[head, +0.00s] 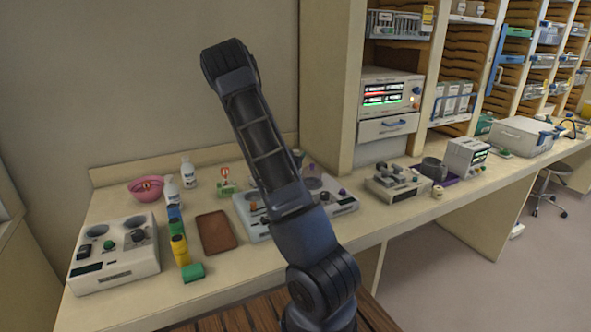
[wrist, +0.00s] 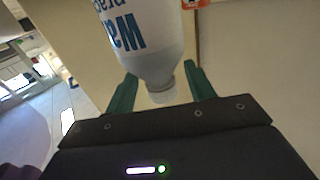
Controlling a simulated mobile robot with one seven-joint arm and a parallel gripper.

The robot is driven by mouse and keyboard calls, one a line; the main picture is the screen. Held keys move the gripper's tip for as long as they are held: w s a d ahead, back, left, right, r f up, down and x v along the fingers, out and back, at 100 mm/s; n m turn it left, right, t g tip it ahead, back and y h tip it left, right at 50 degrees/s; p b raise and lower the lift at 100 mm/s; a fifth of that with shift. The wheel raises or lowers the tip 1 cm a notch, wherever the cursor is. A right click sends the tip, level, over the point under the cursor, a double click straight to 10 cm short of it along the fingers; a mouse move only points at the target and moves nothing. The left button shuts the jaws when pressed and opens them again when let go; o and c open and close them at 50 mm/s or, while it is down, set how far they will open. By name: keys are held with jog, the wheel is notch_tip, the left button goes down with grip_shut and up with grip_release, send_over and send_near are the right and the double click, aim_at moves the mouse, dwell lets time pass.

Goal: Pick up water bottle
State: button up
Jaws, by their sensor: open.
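In the wrist view a white bottle with blue lettering that begins "Wa" (wrist: 142,42) fills the upper middle, upside down in the picture with its pale cap toward me. My gripper (wrist: 161,88) has its two green fingers apart, one on each side of the bottle's neck and cap. I cannot tell whether either finger touches it. In the head view two white bottles, one at the back (head: 189,173) and one nearer (head: 171,192), stand on the counter left of my arm. My gripper is hidden there, and I cannot tell which bottle the wrist view shows.
A pink bowl (head: 145,188) stands beside the bottles. A brown tray (head: 216,231), a white device with knobs (head: 115,255) and several coloured blocks and small containers (head: 180,250) crowd the counter's left part. A shelf upright (head: 331,80) rises right of my arm.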

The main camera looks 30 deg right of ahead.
jog(key=shift+w+d, duration=0.1)
jog(key=shift+d, duration=0.05)
grip_shut()
dwell(0.4)
